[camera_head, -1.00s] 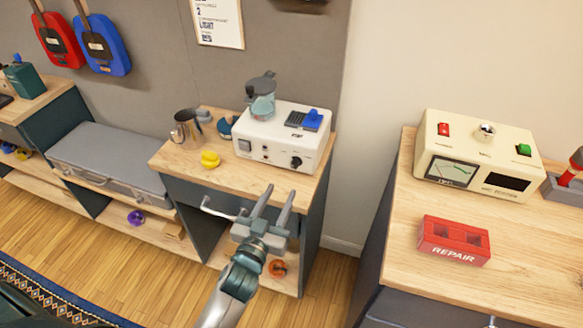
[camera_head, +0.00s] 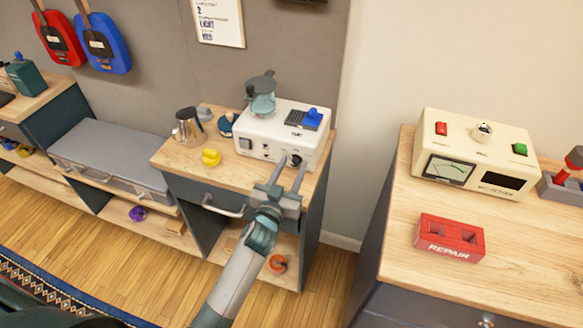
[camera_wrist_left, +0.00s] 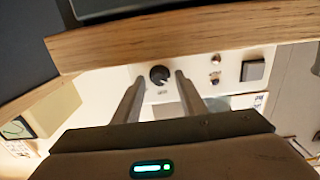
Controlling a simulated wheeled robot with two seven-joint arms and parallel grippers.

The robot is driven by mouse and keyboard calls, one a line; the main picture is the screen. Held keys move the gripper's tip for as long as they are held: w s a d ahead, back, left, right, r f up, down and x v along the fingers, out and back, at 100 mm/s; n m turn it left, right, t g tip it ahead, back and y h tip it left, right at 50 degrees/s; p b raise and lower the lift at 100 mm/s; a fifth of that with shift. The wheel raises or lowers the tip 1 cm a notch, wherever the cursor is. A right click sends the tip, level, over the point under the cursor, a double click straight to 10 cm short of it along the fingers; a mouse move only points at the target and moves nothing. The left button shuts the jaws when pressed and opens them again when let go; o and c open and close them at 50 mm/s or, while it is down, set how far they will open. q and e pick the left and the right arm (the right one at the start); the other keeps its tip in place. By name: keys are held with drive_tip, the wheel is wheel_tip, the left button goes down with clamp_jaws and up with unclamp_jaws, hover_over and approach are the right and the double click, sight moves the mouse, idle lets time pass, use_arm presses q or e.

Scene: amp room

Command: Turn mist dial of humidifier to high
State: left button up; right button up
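A white box-shaped device (camera_head: 262,134), which I take for the humidifier, stands on the wooden cabinet top. Its black round dial (camera_head: 294,160) is on the right of the front face. The dial also shows in the left wrist view (camera_wrist_left: 159,75), between the two finger ends. My left gripper (camera_head: 289,168) is open in front of the dial, one finger to each side. Whether the fingers touch it I cannot tell. The dial's marks are too small to read. My right gripper is not in view.
A teal-grey jug-like thing (camera_head: 261,96) and a blue object (camera_head: 313,114) sit on the white device. The cabinet's wooden edge (camera_wrist_left: 210,33) is close in the wrist view.

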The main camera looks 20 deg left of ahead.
use_arm(q)
clamp_jaws()
drive_tip(key=shift+m, duration=1.4)
drive_tip(key=m, duration=0.4)
drive_tip(key=shift+d+p, duration=0.1)
drive_tip(key=shift+p, duration=0.3)
drive_tip(key=m, duration=1)
drive_tip(key=shift+f, duration=0.1)
drive_tip(key=m+p, duration=0.1)
drive_tip(key=m, duration=0.6)
drive_tip(key=shift+f, duration=0.1)
